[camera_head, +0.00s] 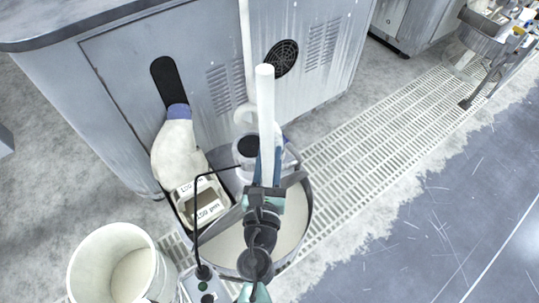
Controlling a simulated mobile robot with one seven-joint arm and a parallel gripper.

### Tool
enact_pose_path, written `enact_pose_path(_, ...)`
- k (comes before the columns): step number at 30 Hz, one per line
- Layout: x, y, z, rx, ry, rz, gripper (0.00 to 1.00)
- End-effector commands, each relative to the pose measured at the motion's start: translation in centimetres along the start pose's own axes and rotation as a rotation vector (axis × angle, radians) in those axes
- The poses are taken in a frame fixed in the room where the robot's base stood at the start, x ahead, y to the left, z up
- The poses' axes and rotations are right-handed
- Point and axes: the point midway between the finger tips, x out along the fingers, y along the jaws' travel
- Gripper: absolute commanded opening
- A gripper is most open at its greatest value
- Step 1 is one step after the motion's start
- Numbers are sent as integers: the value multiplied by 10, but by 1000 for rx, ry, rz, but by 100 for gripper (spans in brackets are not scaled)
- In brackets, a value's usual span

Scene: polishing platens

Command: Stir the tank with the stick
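The white stick (265,100) shows above the tank, with its rounded top end toward the cabinet. My gripper (267,160) is over the tank, with its blue fingers on both sides of the stick, and looks shut on it. The stick's lower part is hidden behind my gripper and arm, so I cannot tell whether it reaches the liquid. The tank (309,207) is a round grey metal vessel with pale, milky liquid (292,222) inside. My arm covers its middle.
A grey cabinet (215,75) with vents stands behind the tank. A white jug (178,140) and a labelled tray (208,209) are left of the tank. A white bucket (91,255) stands at lower left. Grating (385,125) and blue floor (420,220) are clear at right.

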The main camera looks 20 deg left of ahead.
Motion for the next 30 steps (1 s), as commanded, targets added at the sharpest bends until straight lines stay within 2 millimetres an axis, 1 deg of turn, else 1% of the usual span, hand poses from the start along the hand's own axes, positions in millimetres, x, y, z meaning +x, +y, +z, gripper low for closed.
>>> enact_pose_path(1, 0, 0, 14, 0, -2, 0, 0)
enact_pose_path(27, -3, -2, 118, -1, -2, -1, 0)
enact_pose_path(30, -3, -2, 127, -1, -2, -1, 0)
